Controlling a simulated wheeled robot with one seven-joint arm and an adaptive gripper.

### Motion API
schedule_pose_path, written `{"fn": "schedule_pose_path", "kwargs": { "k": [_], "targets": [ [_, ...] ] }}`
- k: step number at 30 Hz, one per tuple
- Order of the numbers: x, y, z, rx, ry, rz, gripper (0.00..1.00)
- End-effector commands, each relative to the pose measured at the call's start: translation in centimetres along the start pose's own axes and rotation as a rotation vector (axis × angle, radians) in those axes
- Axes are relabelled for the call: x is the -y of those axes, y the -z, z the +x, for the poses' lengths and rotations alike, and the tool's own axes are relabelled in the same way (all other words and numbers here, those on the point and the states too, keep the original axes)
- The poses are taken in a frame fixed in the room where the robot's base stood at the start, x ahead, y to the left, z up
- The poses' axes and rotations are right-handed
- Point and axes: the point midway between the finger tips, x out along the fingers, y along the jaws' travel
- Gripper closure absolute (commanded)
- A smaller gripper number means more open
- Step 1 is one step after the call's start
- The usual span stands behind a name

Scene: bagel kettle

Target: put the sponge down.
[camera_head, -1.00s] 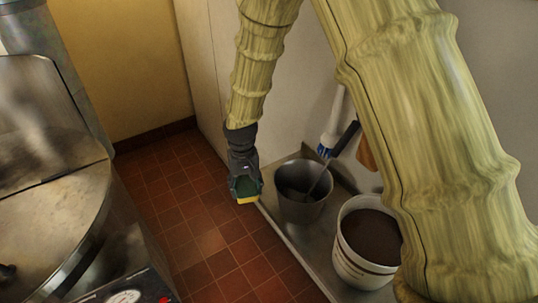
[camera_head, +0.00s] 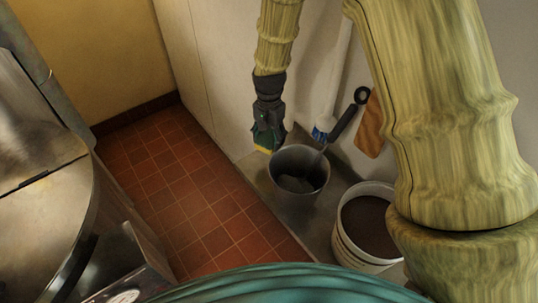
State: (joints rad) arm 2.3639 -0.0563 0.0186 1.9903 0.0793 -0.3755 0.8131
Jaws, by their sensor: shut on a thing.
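My gripper (camera_head: 268,137) points down at the end of my arm, left of and behind the metal bucket. It is shut on the sponge (camera_head: 263,150), of which a small yellow and green part shows at the fingertips. The sponge appears beside the grey bucket (camera_head: 299,200), over the back end of the metal shelf. I cannot tell whether the sponge touches the shelf surface. The gripper's fingers hide most of it.
The metal shelf (camera_head: 262,181) runs along the wall. A long-handled tool (camera_head: 342,122) leans in the bucket. A brush with blue bristles (camera_head: 322,131) and a wooden paddle (camera_head: 371,130) are behind. A white bucket (camera_head: 345,232) stands in front. A large kettle (camera_head: 45,215) is at left.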

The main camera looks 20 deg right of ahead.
Motion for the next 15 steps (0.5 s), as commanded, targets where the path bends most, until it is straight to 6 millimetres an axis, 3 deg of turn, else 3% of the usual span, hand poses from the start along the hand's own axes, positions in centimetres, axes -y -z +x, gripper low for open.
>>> {"fn": "schedule_pose_path", "kwargs": {
  "k": [9, 15],
  "targets": [
    [-0.1, -0.1, 3.7, 0.001, -0.001, -0.003, 0.82],
    [0.0, 0.0, 4.5, 0.0, 0.0, -0.004, 0.82]
  ]
}}
